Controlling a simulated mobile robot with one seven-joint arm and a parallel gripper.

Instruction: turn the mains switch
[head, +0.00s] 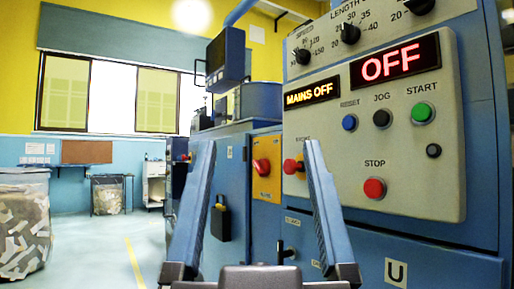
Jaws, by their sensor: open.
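A red rotary switch (261,167) on a yellow plate is on the blue machine's side, near the middle of the head view; it looks like the mains switch. A lit display (312,93) above right reads "MAINS OFF". My gripper (260,146) is open and empty, its two blue fingers reaching up from the bottom of the view. The yellow plate shows between the fingers, behind them. I see no contact with the switch. A second red knob (291,166) sits just right of it, close to my right finger.
A grey panel (450,190) at right holds dials, an "OFF" display (396,61), and blue, black, green and red buttons. A black padlock (221,220) hangs left of the switch. A bin of scrap paper (24,230) stands at far left. Floor at left is mostly clear.

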